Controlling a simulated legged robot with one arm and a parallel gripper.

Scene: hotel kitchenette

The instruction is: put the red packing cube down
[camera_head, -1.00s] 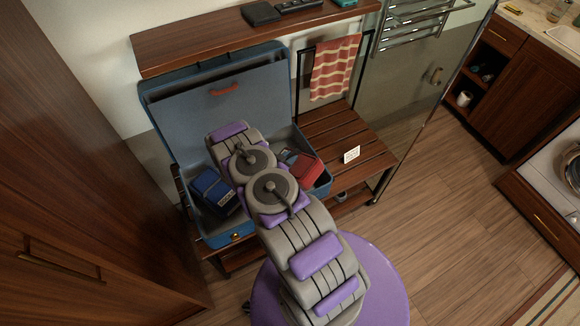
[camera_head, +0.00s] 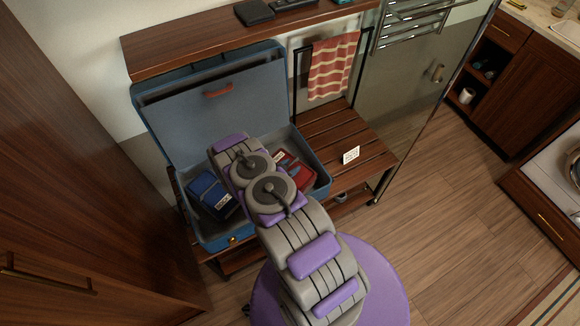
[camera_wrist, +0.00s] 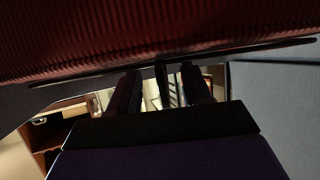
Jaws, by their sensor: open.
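The red packing cube (camera_head: 305,178) lies in the right part of the open blue suitcase (camera_head: 216,240), partly hidden behind my arm. In the wrist view a red ribbed surface of the cube (camera_wrist: 150,35) fills the top, very close to the camera. My gripper (camera_wrist: 163,88) shows there as two dark fingers with a gap between them, open. The fingers are close to the cube; I cannot tell whether they still touch it. In the head view my arm hides the gripper.
A blue packed item (camera_head: 210,194) lies in the suitcase's left part. The suitcase lid (camera_head: 220,110) stands raised under a wooden shelf (camera_head: 200,45). A slatted wooden bench (camera_head: 335,135) with a small white card (camera_head: 351,154) is at the right. Open floor lies further right.

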